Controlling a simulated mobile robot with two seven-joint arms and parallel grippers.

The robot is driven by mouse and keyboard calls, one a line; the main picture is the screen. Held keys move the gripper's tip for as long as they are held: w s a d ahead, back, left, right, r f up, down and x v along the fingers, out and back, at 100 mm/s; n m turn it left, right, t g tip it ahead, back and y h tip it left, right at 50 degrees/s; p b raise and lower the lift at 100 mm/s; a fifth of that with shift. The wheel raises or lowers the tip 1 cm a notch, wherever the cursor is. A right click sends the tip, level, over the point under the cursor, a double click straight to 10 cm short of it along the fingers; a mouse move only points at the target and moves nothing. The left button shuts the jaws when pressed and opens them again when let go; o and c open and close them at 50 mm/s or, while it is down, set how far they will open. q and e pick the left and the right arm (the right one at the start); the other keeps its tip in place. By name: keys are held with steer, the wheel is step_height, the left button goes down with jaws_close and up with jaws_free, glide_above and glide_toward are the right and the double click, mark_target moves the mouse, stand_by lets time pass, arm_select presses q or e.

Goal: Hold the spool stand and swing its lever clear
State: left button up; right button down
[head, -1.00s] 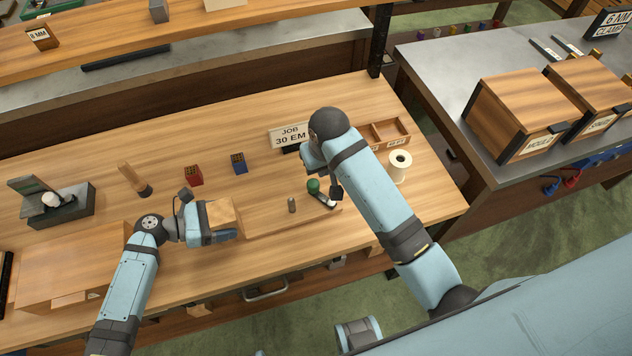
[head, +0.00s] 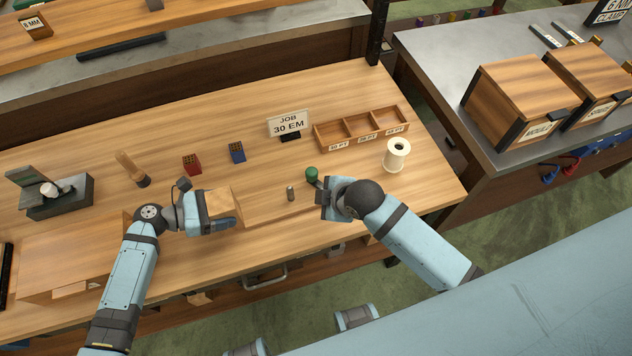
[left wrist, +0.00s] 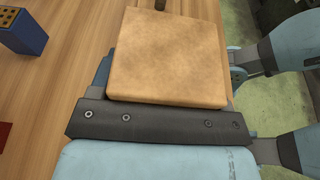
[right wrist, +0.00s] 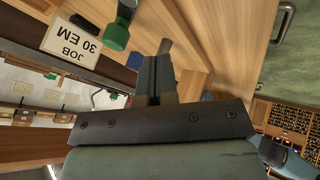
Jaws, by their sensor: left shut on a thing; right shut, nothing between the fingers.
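The spool stand is a long, low wooden base (head: 265,212) with a square wooden block (head: 222,203) at its left end. A short grey pin (head: 291,193) stands upright on it. A green knob (head: 312,173), seemingly the lever's, is at its right end; the lever's arm is mostly hidden by my right gripper. My left gripper (head: 219,207) is shut on the block, which fills the left wrist view (left wrist: 167,58). My right gripper (head: 321,192) is shut and empty, close beside the knob. In the right wrist view its fingers (right wrist: 155,72) are together, with the green knob (right wrist: 115,36) to their left.
A white spool (head: 397,155) stands to the right, in front of a divided wooden tray (head: 362,130). A job sign (head: 289,124), a blue block (head: 237,152) and a red block (head: 192,164) stand behind the stand. A grey fixture (head: 55,198) is at the left.

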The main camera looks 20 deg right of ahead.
mark_target(316, 177)
steer(key=x, duration=0.3)
steer(key=shift+w+a+f, duration=0.15)
steer(key=shift+w+f, duration=0.05)
steer(key=shift+f, duration=0.1)
steer(key=w, duration=0.2)
steer(key=shift+w+d+r, duration=0.1)
steer(key=shift+w+d, duration=0.35)
steer(key=shift+w, duration=0.5)
steer(key=shift+w+d+m+h, duration=0.2)
steer(key=shift+m+h, duration=0.4)
steer(key=shift+m, duration=0.4)
steer(key=m, duration=0.1)
steer(key=m+h, duration=0.1)
steer(key=w+m+h, duration=0.1)
steer(key=shift+d+m+t, duration=0.25)
steer(key=shift+m+t, duration=0.05)
steer(key=shift+t, duration=0.1)
steer(key=shift+w+d+m+h, duration=0.2)
steer(key=shift+d+m+h, duration=0.1)
steer(key=shift+h, duration=0.1)
steer(key=v, duration=0.7)
steer(key=shift+r, duration=0.15)
